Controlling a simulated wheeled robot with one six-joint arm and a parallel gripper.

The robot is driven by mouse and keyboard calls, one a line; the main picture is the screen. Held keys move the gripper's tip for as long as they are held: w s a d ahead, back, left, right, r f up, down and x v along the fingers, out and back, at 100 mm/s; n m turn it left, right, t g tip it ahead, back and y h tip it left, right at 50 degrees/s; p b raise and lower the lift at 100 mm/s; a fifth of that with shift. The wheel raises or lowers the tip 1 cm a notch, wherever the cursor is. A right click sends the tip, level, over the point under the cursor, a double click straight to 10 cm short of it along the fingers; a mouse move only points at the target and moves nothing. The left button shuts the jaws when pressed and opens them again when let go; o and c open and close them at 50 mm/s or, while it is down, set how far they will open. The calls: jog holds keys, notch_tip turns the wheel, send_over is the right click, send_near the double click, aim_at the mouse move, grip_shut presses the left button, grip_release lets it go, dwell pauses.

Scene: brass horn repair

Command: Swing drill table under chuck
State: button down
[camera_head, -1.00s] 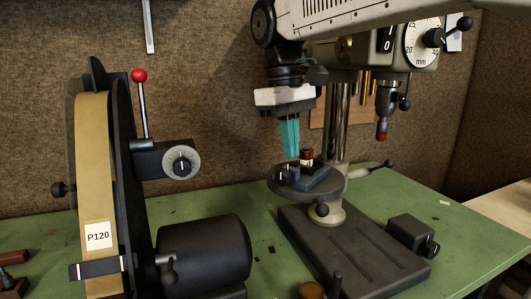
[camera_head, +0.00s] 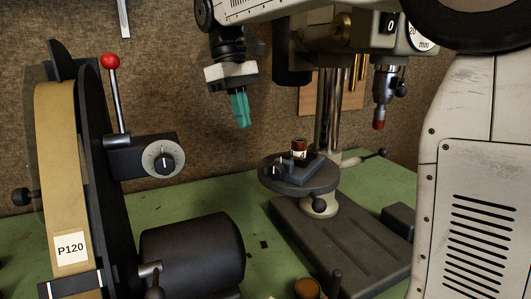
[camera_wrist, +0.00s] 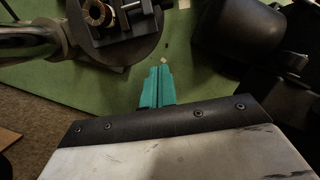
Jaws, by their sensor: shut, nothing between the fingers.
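The round drill table (camera_head: 273,180) sits on the drill press column (camera_head: 333,110), swung out to the left. A dark vise (camera_head: 305,169) and a small red-brown cylinder with a pale label (camera_head: 299,148) are on it. The chuck (camera_head: 384,84) hangs to the right of the table, with a reddish tip below it. My gripper (camera_head: 241,124), with teal fingers, is shut and empty, above and left of the table. In the wrist view the teal fingers (camera_wrist: 158,78) are together, with the table (camera_wrist: 118,50) beyond them at upper left.
A belt sander (camera_head: 65,150) with a P120 label, red-knobbed lever (camera_head: 111,62) and dark motor (camera_head: 192,254) stands at left. The drill base (camera_head: 345,245) rests on the green bench (camera_head: 262,215). A lever (camera_head: 372,156) sticks out right of the column. A dark box (camera_head: 398,219) is right of the base.

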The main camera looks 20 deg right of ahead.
aim_at(266, 168)
jog(key=s+d+f, duration=0.1)
jog(key=f, duration=0.1)
jog(key=s+f, duration=0.2)
jog(key=f, duration=0.1)
jog(key=s+d+f, duration=0.1)
jog(key=f, duration=0.1)
jog(key=shift+s+d+f, duration=0.2)
jog(key=shift+d, duration=0.15)
jog(key=shift+s+d, duration=0.2)
jog(key=shift+s, duration=0.1)
jog(key=shift+s, duration=0.1)
